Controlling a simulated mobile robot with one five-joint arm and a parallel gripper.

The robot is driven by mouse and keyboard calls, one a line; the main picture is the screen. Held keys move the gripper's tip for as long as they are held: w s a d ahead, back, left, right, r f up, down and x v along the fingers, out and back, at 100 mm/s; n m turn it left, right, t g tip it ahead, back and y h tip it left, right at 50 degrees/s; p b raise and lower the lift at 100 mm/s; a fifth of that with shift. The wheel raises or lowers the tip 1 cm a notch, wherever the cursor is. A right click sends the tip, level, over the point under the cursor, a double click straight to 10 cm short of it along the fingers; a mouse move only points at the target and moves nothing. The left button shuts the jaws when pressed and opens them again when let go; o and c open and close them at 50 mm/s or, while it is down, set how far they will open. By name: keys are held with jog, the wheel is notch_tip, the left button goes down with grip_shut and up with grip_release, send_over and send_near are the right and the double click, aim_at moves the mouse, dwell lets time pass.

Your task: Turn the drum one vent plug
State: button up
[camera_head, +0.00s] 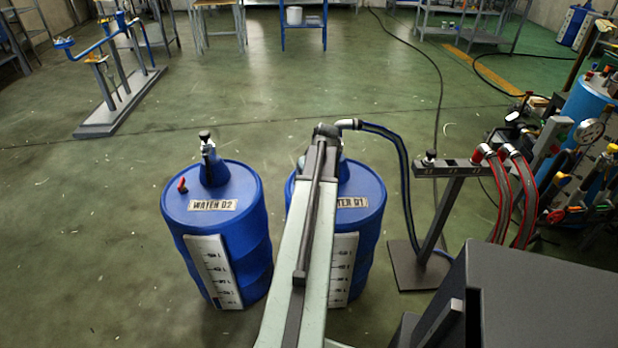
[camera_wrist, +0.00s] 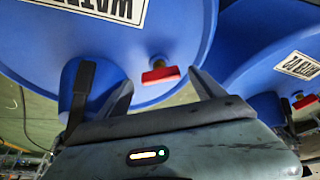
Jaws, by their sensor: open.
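Drum one (camera_head: 370,195) is a blue drum on the right of the pair, partly covered by my arm in the head view. It fills the upper left of the wrist view (camera_wrist: 100,45), its label upside down and cut off. Its vent plug (camera_wrist: 160,75) has a small red bar handle with a brass-coloured stub. My gripper (camera_wrist: 160,78) is open, and the plug appears between its two dark fingertips without visible contact. How far the plug lies beyond the tips is unclear. In the head view my arm hides the plug, and the gripper cannot be made out.
A second blue drum (camera_head: 215,235), labelled WATER 02, stands close on the left with its own red plug (camera_head: 182,185). Equipment crowds the far right; open floor lies left.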

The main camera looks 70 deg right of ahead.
jog(key=p+v, duration=0.5)
jog(key=v, duration=0.1)
jog(key=shift+s+r, duration=0.2)
jog(key=shift+r, duration=0.1)
jog(key=shift+a, duration=0.1)
